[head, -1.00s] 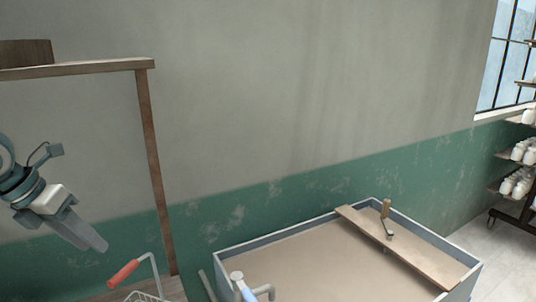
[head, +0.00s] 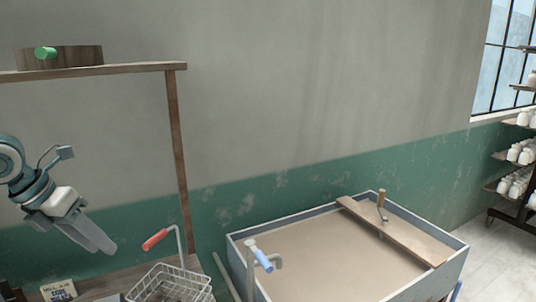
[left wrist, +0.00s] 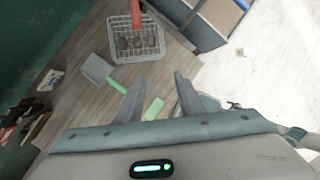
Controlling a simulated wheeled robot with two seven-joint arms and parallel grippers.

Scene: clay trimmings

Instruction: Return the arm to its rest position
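My left arm comes in from the left in the head view, with its gripper (head: 100,246) pointing down and to the right in front of the wall. In the left wrist view the two fingers of this gripper (left wrist: 157,88) stand apart, and I see nothing held between them. A green-handled thing (left wrist: 154,108) shows beyond the fingers, lower down and partly hidden. My right arm and gripper are in neither view.
A wire basket (head: 170,284) with a red handle stands on the wooden bench; in the left wrist view the basket (left wrist: 137,48) holds several dark lumps. A grey scoop-like tool (left wrist: 97,68) lies nearby. A shallow trough (head: 300,232) stands right. A wooden shelf (head: 120,69) is above the arm.

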